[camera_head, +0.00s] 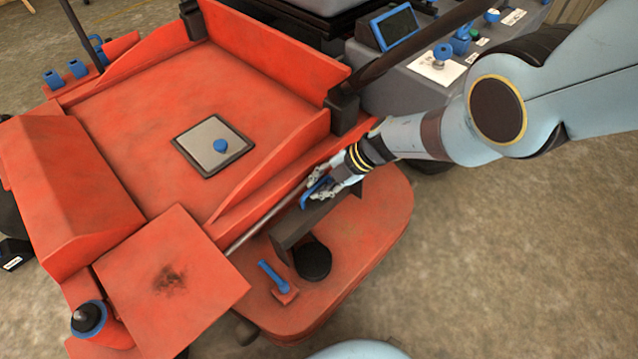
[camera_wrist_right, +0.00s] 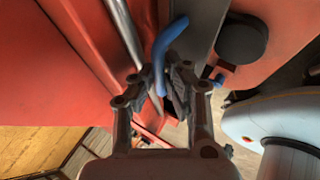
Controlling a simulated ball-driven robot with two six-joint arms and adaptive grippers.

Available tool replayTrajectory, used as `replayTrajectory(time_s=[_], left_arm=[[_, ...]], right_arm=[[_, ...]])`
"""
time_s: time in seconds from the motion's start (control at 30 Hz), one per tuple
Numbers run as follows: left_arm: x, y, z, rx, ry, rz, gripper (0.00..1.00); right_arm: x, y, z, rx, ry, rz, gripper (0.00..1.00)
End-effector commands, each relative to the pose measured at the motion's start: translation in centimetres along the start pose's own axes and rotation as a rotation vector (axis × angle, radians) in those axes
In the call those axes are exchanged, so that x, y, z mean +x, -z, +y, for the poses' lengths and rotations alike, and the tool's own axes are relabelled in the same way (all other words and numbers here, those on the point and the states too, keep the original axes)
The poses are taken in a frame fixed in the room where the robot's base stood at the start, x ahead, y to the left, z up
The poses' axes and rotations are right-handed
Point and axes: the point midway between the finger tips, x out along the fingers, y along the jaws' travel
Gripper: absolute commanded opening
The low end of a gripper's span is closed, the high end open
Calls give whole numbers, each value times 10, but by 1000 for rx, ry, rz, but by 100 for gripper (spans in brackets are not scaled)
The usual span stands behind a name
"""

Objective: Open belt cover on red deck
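On the right side of the red deck (camera_head: 375,230), a dark grey strip-like panel (camera_head: 295,228) carries a blue handle (camera_head: 315,193); it looks like the belt cover. My right gripper (camera_head: 318,184) is at this handle. In the right wrist view the blue handle (camera_wrist_right: 168,40) runs between the fingertips of my right gripper (camera_wrist_right: 160,84), which look closed around it. The dark panel (camera_wrist_right: 200,35) lies just beyond. Fingers hide the handle's lower part. A black round disc (camera_head: 313,262) sits beside the panel. My left gripper is not in view.
A blue lever (camera_head: 272,276) stands on the deck near the disc. A steel rod (camera_head: 265,225) runs along the red body beside the panel. A grey plate with a blue knob (camera_head: 220,146) lies further left. A grey control console (camera_head: 430,85) is behind my right arm.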

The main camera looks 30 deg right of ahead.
Motion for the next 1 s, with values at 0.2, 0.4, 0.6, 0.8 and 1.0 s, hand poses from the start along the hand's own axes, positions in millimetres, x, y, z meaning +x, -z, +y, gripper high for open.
replayTrajectory(time_s=[0.2,0.4,0.6,0.8,1.0], left_arm=[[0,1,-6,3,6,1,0],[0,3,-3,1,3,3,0],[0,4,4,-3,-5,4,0],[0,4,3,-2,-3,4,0],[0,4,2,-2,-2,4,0]], right_arm=[[-1,0,5,-1,-6,0,21],[0,0,2,-1,-3,0,21],[-2,-1,0,0,-3,1,21],[-11,-3,0,-4,-6,2,21],[-28,0,-1,-4,-1,-2,21]])
